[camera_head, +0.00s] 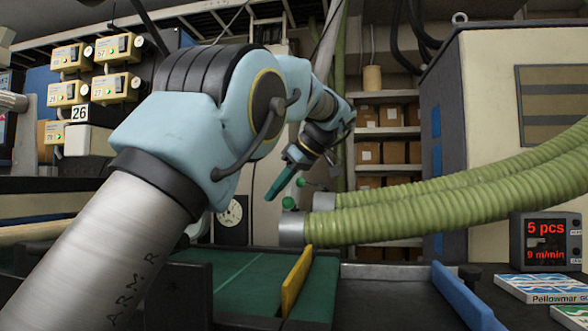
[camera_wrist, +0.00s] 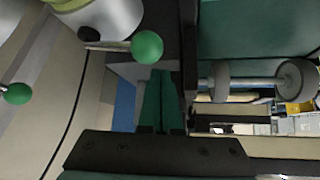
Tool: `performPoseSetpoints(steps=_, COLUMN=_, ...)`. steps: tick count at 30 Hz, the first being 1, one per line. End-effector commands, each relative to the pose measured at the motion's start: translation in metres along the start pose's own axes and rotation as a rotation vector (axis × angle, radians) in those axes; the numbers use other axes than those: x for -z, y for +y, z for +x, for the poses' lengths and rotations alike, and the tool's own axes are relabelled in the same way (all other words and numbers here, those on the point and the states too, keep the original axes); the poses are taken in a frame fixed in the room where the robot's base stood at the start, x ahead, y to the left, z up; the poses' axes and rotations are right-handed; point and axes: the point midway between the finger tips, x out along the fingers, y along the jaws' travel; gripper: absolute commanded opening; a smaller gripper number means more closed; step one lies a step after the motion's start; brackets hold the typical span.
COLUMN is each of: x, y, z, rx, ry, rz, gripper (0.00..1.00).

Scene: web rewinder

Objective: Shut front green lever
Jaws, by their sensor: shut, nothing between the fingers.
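The front green lever shows as a green ball knob (camera_head: 289,203) at the metal collar (camera_head: 291,230) of the nearer green hose. A second green ball knob (camera_head: 301,182) sits behind it by the farther hose. My gripper (camera_head: 270,196) has its green fingers pointing down, just left of the front knob and apart from it in the picture. In the wrist view, my fingers (camera_wrist: 160,78) are together and empty. A larger green knob (camera_wrist: 147,47) on a thin rod is close above their tips. Another knob (camera_wrist: 17,93) is at the left edge.
Two ribbed green hoses (camera_head: 450,205) run right from the collars. A yellow plate (camera_head: 296,280) and a blue plate (camera_head: 465,297) stand up below. A red-digit display (camera_head: 546,240) is at the right. Shelves with boxes stand behind.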

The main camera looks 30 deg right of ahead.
Motion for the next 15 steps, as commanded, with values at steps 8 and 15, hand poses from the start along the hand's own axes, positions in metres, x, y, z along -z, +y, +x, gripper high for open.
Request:
performPoseSetpoints(steps=8, x=0.022, y=0.011, z=-0.022, rx=-0.002, ry=0.004, rz=-0.004, gripper=0.00)
performPoseSetpoints(steps=15, x=0.026, y=0.022, z=-0.057, rx=0.000, ry=0.004, rz=-0.003, gripper=0.00)
